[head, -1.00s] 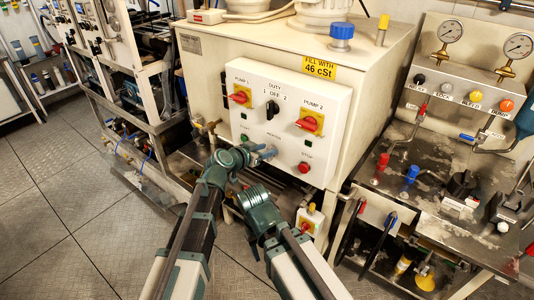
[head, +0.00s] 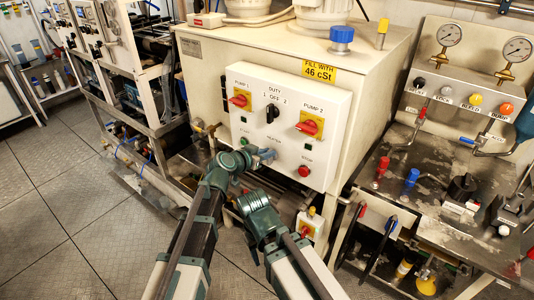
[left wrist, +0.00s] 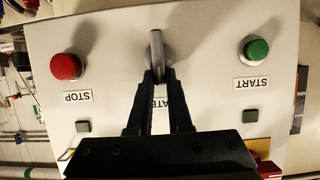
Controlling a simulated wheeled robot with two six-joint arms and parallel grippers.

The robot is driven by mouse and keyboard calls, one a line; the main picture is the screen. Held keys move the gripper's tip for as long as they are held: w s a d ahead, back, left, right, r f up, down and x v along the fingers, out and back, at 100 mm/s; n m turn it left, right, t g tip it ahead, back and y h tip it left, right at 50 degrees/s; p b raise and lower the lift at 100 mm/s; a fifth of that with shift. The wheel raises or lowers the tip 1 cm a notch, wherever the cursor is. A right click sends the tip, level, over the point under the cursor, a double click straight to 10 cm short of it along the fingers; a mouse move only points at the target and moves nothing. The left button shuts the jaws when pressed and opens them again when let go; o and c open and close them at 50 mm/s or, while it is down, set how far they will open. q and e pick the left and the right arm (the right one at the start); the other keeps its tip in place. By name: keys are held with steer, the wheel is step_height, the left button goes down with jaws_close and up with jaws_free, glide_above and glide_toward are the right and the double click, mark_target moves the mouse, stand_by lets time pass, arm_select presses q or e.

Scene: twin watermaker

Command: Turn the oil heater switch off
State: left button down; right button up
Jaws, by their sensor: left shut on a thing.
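The oil heater switch (left wrist: 156,47) is a grey knob on the white control panel, between the red STOP button (left wrist: 66,66) and the green START button (left wrist: 256,49). The left wrist view sees the panel upside down; there the knob's grip ridge stands about vertical. My left gripper (left wrist: 158,75) is shut on the knob, with a finger on each side. The fingers partly cover the label below the knob. In the head view my left gripper (head: 262,156) is at the lower middle of the panel and hides most of the switch. My right arm's fingers do not show.
Above are the red PUMP 1 switch (head: 239,100), the black DUTY knob (head: 272,113) and the red PUMP 2 switch (head: 309,127). A metal bench (head: 440,185) with valves stands at right. Floor at left is open.

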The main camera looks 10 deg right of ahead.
arm_select(q)
steer(key=shift+w+a+f+n+g+h+b, duration=0.45)
steer(key=shift+n+h+b, duration=0.7)
steer(key=shift+n+b, duration=0.95)
steer(key=shift+w+a+f+n+g+h+b, duration=0.3)
steer(key=shift+f+n+g+h+b, duration=0.3)
steer(key=shift+n+h+b, duration=1.05)
steer(key=shift+w+a+f+n+g+h+b, duration=0.4)
steer(key=shift+f+n+h+b, duration=0.3)
steer(key=shift+n+b, duration=1.85)
steer(key=shift+n+p, duration=0.35)
steer(key=shift+n, duration=0.15)
steer(key=c, duration=0.8)
jaws_free()
steer(key=shift+r, duration=0.1)
steer(key=shift+c, duration=0.2)
steer(key=v, duration=1.4)
